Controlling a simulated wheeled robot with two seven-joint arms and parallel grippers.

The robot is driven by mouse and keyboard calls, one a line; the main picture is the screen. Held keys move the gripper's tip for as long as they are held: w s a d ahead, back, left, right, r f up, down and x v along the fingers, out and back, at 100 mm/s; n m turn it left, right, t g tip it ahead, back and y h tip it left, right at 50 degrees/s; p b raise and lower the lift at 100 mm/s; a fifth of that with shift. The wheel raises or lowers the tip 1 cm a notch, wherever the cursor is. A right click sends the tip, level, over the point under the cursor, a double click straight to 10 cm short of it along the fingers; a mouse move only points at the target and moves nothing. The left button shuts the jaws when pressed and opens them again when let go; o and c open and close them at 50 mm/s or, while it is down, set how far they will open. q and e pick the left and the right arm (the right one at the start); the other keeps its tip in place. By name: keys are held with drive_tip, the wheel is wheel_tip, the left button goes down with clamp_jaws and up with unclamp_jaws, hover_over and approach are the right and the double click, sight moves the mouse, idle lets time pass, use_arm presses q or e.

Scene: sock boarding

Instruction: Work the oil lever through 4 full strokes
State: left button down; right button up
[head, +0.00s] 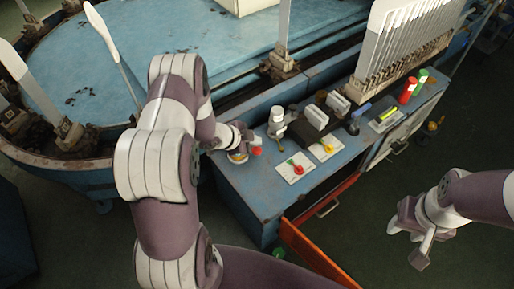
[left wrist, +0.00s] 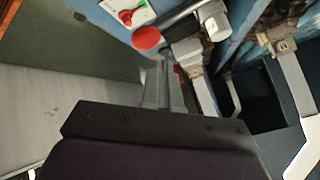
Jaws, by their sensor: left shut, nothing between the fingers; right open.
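The oil lever's red knob (head: 256,152) shows at the left end of the blue bench, just right of my left gripper (head: 243,140). In the left wrist view what looks like the same red knob (left wrist: 146,37) sits near a dark rod (left wrist: 182,18) by a pale cylinder (left wrist: 212,20). My left gripper (left wrist: 164,82) is shut and empty, its fingertips just below the knob in that picture. I cannot tell whether they touch the lever. My left wrist partly hides the lever's base. My right gripper (head: 406,244) is open and empty over the floor at right.
The bench (head: 240,182) carries a red switch (head: 297,168), a yellow switch (head: 327,147), a grey-white fitting (head: 277,121), and red (head: 407,90) and green (head: 421,79) cylinders. White boards (head: 410,35) stand behind. An orange-edged door (head: 315,255) hangs open in front.

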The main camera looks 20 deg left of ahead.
sight(254, 152)
use_arm(q)
drive_tip(key=shift+f, duration=0.15)
drive_tip(key=shift+f, duration=0.3)
drive_tip(key=shift+s+d+f+b, duration=0.1)
drive_tip(key=shift+d+f+b, duration=0.05)
drive_tip(key=shift+f+b, duration=0.95)
drive_tip(key=shift+s+d+f+b, duration=0.1)
drive_tip(key=shift+d+f+b, duration=0.05)
drive_tip(key=shift+f+b, duration=0.9)
idle(2.0)
drive_tip(key=shift+f, duration=0.1)
idle(0.4)
drive_tip(key=shift+w+a+r+p, duration=0.1)
drive_tip(key=shift+a+r+p, duration=0.05)
drive_tip(key=shift+r+p, duration=1.25)
drive_tip(key=shift+w+a+r+p, duration=0.1)
drive_tip(key=shift+a+r+p, duration=0.05)
drive_tip(key=shift+r+p, duration=1.2)
drive_tip(key=r+p, duration=0.5)
drive_tip(key=shift+w+a, duration=0.1)
drive_tip(key=shift+a, duration=0.2)
drive_tip(key=shift+f, duration=0.1)
